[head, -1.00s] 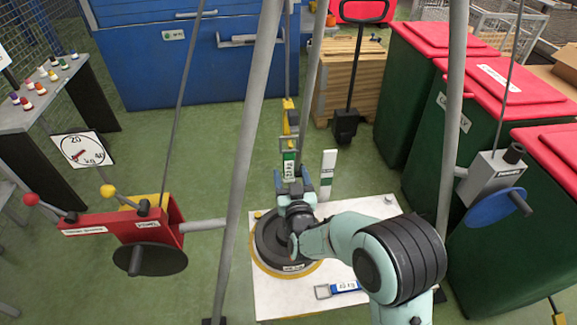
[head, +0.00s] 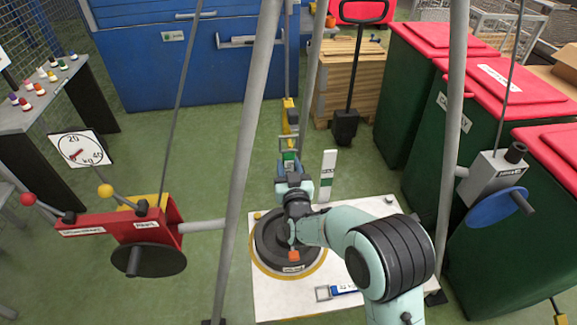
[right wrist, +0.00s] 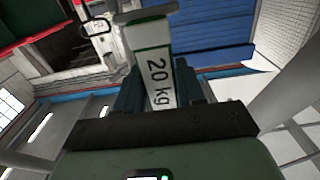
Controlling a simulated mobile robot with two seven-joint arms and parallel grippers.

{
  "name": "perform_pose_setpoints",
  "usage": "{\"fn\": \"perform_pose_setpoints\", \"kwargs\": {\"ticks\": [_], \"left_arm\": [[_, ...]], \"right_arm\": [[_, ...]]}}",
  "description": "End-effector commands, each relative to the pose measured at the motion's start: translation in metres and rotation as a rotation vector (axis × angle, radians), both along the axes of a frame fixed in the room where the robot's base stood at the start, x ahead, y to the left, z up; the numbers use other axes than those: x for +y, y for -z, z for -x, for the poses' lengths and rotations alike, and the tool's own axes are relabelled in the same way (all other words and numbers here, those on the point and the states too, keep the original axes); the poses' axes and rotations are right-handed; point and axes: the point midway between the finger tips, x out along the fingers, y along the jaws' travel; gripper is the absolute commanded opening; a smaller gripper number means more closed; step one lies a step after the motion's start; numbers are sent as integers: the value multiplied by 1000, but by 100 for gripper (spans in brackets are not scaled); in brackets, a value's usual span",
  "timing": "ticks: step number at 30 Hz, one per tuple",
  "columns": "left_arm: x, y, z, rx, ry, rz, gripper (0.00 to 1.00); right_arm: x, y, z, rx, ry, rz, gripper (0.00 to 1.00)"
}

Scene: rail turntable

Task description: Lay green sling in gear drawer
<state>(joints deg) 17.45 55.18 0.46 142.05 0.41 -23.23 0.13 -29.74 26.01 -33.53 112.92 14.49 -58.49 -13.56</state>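The green sling (right wrist: 157,75) shows in the right wrist view as a white strip with green edges marked "20 kg", between the two dark fingers. My right gripper (right wrist: 160,95) seems shut on its lower part. In the head view my right gripper (head: 290,170) points away above the white platform, with the sling's green end (head: 289,156) at its fingertips, just below the yellow hanging hook block (head: 289,117). Whether the sling still touches the hook is unclear. The blue cabinet (head: 150,65) with drawer handles stands at the back. My left gripper is out of view.
A blue-labelled sling (head: 343,289) lies on the white platform (head: 270,303). Grey tripod legs (head: 245,150) and a red winch (head: 150,225) stand on the left. Green bins with red lids (head: 500,75) line the right. Green floor is clear before the cabinet.

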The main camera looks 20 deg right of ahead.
Motion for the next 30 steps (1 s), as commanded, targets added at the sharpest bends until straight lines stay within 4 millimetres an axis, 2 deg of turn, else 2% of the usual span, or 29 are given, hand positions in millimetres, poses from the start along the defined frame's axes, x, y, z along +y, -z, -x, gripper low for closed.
{"fn": "perform_pose_setpoints", "kwargs": {"ticks": [20,30], "left_arm": [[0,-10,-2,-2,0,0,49],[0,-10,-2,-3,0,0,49]], "right_arm": [[0,-17,0,-2,0,0,8],[0,-18,0,-2,0,0,8]]}}
